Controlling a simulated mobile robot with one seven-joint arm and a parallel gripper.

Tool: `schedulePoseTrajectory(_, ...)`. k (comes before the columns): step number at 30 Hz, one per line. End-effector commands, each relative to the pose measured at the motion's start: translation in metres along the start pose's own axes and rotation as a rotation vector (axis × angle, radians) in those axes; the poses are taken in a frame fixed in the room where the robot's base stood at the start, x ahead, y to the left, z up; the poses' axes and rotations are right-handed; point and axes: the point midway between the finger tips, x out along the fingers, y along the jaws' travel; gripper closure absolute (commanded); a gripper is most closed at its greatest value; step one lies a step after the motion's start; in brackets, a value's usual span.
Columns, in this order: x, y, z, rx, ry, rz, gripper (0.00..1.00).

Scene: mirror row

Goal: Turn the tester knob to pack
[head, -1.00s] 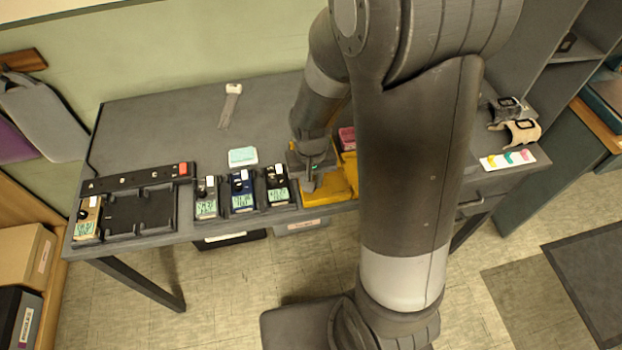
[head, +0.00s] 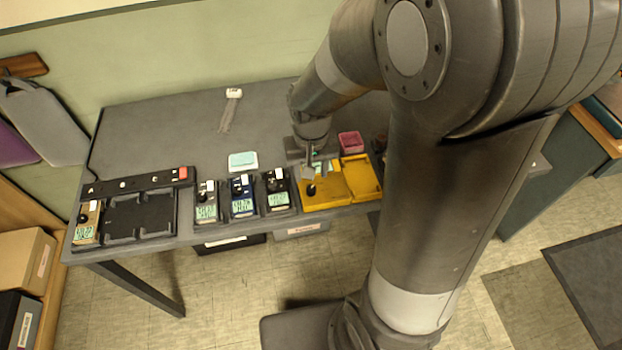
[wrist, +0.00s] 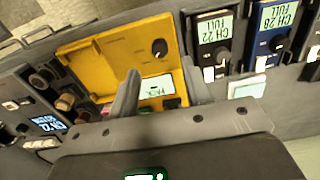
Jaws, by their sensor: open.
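The yellow tester (head: 322,200) lies open like a case near the table's front edge. Its black knob (head: 311,190) shows in the head view. In the wrist view the tester (wrist: 110,50) fills the middle, with the knob (wrist: 159,48) bare and its small display (wrist: 157,87) lit, seeming to read PACK. I cannot make out the knob's pointer surely. My gripper (head: 313,168) is above the tester's rear part, behind the knob. In the wrist view its two fingers (wrist: 160,70) are spread, empty and apart from the knob.
Three handheld units, pale (head: 206,203), blue (head: 242,197) and black (head: 278,191), stand left of the tester. A black tray (head: 140,213) lies farther left. A red box (head: 350,142) is behind the tester. The table's rear left is mostly clear.

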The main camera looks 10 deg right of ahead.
Motion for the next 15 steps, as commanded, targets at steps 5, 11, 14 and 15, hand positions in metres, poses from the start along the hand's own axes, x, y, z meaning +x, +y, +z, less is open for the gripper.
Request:
schedulePoseTrajectory(5,-0.029,0.0,-0.001,0.0,0.003,0.0,0.55)
schedulePoseTrajectory(11,-0.044,0.0,0.0,0.0,0.002,0.0,0.55)
schedulePoseTrajectory(14,-0.045,0.0,0.0,0.0,0.0,0.001,0.55)
schedulePoseTrajectory(15,-0.045,0.0,0.0,0.0,0.0,0.001,0.55)
